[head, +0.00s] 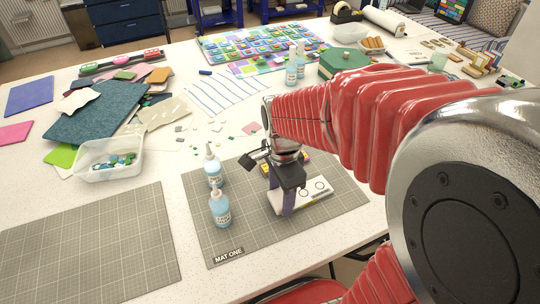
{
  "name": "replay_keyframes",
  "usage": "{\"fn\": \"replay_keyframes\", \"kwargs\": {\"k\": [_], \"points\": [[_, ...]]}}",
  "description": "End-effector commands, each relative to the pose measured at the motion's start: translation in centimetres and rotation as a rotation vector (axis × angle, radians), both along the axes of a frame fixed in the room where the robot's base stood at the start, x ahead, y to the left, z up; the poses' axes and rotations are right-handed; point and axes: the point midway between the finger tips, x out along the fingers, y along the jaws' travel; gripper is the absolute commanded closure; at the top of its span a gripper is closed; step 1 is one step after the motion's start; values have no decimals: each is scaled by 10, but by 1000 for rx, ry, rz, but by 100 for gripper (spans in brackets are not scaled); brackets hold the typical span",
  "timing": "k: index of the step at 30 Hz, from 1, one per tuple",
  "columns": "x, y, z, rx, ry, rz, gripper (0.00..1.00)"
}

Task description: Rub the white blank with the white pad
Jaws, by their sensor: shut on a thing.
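The white blank (316,193), a pale flat piece with dark ring marks, lies on the grey mat labelled MAT ONE (235,237). My gripper (282,201) points down at the left part of the blank, with its purple fingers low over it. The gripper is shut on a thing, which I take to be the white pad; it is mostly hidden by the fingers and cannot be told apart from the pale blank. Whether the pad touches the blank is not clear.
Two blue-liquid bottles (220,207) stand left of my gripper on the mat. Small yellow and pink blocks (302,158) lie just behind it. A clear tub (109,159) stands farther left. The second grey mat (90,250) at left is bare.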

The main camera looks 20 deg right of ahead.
Motion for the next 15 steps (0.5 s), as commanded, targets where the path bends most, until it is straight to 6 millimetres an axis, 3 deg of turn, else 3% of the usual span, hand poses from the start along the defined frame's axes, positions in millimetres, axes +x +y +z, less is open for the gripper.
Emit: {"fn": "replay_keyframes", "kwargs": {"k": [3, 15], "points": [[1, -1, 22, -1, -8, -1, 74], [1, -3, 57, -1, -5, -7, 74]]}}
